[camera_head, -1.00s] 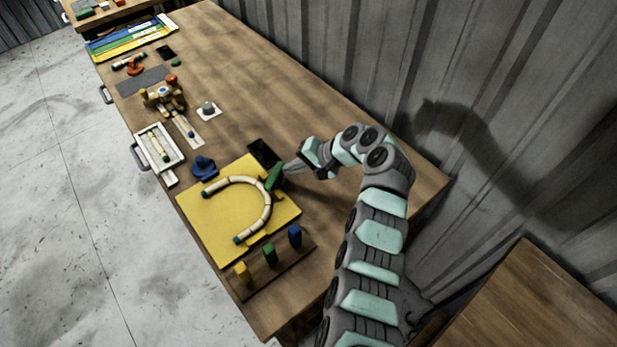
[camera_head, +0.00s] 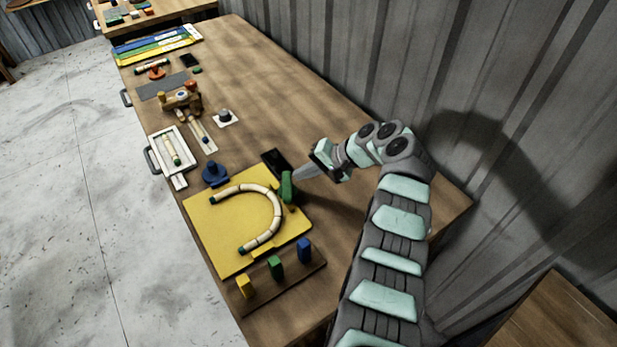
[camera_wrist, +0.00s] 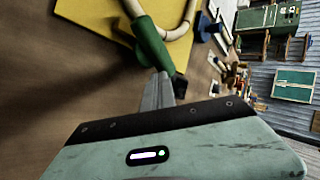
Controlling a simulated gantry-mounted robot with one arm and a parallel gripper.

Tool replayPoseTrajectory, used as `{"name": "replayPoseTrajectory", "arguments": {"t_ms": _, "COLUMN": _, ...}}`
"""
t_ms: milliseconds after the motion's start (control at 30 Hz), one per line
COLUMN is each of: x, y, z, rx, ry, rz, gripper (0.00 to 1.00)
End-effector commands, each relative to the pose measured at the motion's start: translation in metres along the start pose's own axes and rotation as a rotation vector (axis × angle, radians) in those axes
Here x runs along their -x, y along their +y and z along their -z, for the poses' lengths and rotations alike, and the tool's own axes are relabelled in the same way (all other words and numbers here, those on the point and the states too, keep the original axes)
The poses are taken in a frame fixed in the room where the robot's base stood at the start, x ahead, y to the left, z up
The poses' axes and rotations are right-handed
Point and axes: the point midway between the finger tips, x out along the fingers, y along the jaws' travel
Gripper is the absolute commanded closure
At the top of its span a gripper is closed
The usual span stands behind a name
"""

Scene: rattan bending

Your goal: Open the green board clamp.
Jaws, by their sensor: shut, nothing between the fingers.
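The green board clamp (camera_head: 287,187) stands at the right edge of the yellow board (camera_head: 220,245), beside the curve of the U-shaped cream rattan strip (camera_head: 274,208). In the wrist view the green clamp (camera_wrist: 150,42) shows as a rounded bar lying beside the rattan, its near end at my fingertips. My gripper (camera_head: 297,174) is shut and empty. Its fingertips are at the right side of the clamp, touching or very close; I cannot tell which. The gripper also shows in the wrist view (camera_wrist: 160,78).
A blue clamp (camera_head: 215,174) stands at the board's far left corner. A dark flat block (camera_head: 275,159) lies behind the green clamp. A peg rack with yellow, green and blue (camera_head: 304,250) pegs is at the front. The table right of my gripper is clear.

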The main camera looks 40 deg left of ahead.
Motion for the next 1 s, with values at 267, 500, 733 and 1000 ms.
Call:
{"name": "replayPoseTrajectory", "arguments": {"t_ms": 267, "x": -0.008, "y": -0.008, "z": 0.005, "rx": 0.002, "ry": -0.002, "rz": 0.0, "gripper": 1.0}}
{"name": "replayPoseTrajectory", "arguments": {"t_ms": 500, "x": -0.014, "y": -0.013, "z": 0.008, "rx": 0.0, "ry": -0.002, "rz": 0.0, "gripper": 1.0}}
{"name": "replayPoseTrajectory", "arguments": {"t_ms": 733, "x": -0.018, "y": -0.017, "z": 0.009, "rx": 0.001, "ry": -0.002, "rz": 0.001, "gripper": 1.0}}
{"name": "replayPoseTrajectory", "arguments": {"t_ms": 1000, "x": -0.019, "y": -0.018, "z": 0.01, "rx": 0.0, "ry": -0.001, "rz": 0.001, "gripper": 1.0}}
